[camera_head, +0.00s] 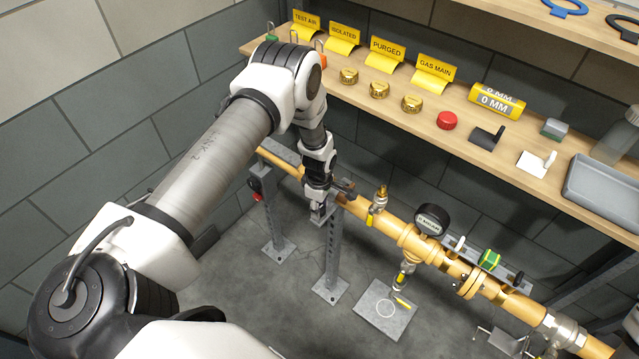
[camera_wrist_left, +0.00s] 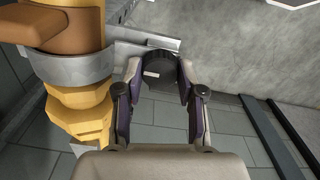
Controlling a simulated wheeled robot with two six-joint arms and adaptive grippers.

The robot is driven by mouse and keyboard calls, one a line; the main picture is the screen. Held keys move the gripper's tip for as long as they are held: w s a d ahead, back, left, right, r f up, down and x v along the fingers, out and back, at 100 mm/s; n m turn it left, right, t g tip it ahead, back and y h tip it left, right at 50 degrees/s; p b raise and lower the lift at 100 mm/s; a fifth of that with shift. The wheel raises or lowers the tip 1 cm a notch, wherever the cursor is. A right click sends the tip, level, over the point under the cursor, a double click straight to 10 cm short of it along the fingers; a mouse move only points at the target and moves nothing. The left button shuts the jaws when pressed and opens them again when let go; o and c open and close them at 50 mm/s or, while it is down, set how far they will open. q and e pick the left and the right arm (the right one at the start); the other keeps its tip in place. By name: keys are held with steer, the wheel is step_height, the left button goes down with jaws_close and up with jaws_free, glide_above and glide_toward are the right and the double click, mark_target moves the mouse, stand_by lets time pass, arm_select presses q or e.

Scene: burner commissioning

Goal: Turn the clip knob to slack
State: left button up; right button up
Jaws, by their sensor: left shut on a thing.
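The clip knob (camera_wrist_left: 158,69) is a dark round knob beside the grey clip (camera_wrist_left: 80,68) around the yellow pipe (camera_wrist_left: 80,100) in the left wrist view. My left gripper (camera_wrist_left: 160,78) is shut on the knob, with one finger on each side of it. In the head view my left gripper (camera_head: 318,208) reaches down to the pipe (camera_head: 395,225) near the top of a grey support post (camera_head: 334,250). The knob is hidden there behind the gripper. My right gripper is not in view.
A pressure gauge (camera_head: 432,219) and a brass valve (camera_head: 380,198) stand on the pipe to the right of my gripper. A wooden shelf (camera_head: 440,130) with yellow tags, brass caps and a red cap (camera_head: 447,120) runs above and behind. A grey plate (camera_head: 372,325) lies on the floor.

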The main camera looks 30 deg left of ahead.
arm_select(q)
steer(key=shift+s, duration=0.15)
stand_by(0.3)
steer(key=o, duration=1.1)
steer(key=shift+o, duration=0.2)
step_height(320, 180, up, 12)
steer(key=shift+f, duration=0.1)
